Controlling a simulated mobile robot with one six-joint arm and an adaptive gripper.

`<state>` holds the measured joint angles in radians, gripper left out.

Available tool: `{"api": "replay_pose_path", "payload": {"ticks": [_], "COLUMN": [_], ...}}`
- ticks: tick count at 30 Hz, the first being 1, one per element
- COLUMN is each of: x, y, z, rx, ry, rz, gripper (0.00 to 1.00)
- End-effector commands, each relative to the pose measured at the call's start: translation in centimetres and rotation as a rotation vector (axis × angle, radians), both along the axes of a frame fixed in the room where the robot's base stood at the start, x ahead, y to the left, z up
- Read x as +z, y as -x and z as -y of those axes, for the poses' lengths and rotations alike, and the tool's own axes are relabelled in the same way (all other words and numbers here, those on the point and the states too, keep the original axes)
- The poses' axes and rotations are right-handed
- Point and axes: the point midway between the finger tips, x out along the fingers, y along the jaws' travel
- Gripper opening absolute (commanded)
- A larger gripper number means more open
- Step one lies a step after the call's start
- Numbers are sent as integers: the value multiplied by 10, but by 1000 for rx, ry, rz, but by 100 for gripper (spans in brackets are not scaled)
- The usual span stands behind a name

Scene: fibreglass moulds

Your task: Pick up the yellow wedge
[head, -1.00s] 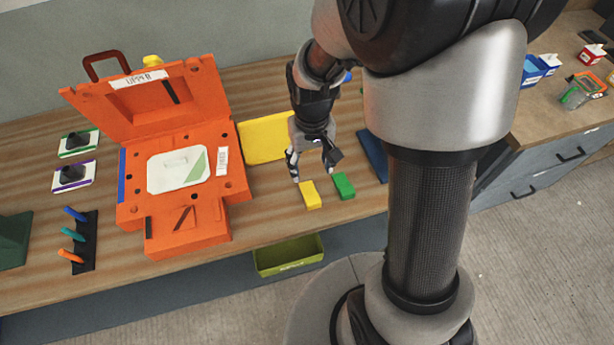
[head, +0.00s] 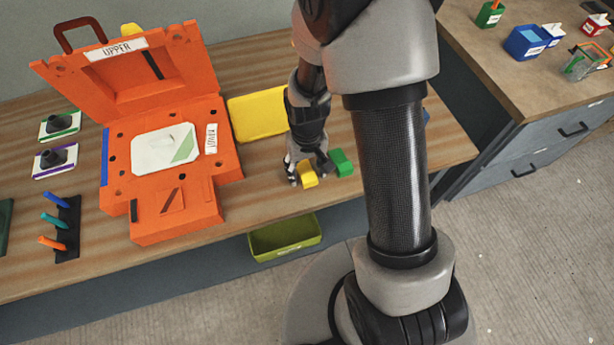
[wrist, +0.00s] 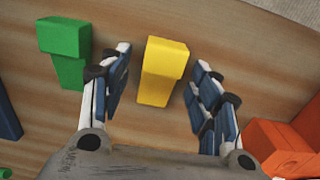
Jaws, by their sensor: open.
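The yellow wedge (head: 307,175) lies on the wooden bench near its front edge. In the wrist view the yellow wedge (wrist: 162,72) sits between my two fingers, with a gap on both sides. My gripper (head: 308,172) points down over it and is open. The wrist view shows the open fingers of my gripper (wrist: 160,88) on either side of the wedge, apart from it. In the head view the fingers partly cover the wedge.
A green wedge (head: 342,162) lies close beside the yellow one; it also shows in the wrist view (wrist: 66,50). The open orange mould (head: 172,205) stands to the left. A yellow tray (head: 257,115) lies behind. A green bin (head: 285,238) is below the bench edge.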

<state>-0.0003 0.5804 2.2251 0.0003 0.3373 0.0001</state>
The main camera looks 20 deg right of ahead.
Motion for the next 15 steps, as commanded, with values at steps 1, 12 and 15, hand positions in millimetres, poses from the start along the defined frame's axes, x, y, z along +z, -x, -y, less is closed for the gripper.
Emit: {"api": "replay_pose_path", "payload": {"ticks": [1, 12, 15], "x": [-5, -4, -4], "y": [0, -1, -1], "z": [0, 0, 0], "rx": [0, 0, 0], "ry": [0, 0, 0], "rz": [0, 1, 2], "gripper": [57, 46, 39]}}
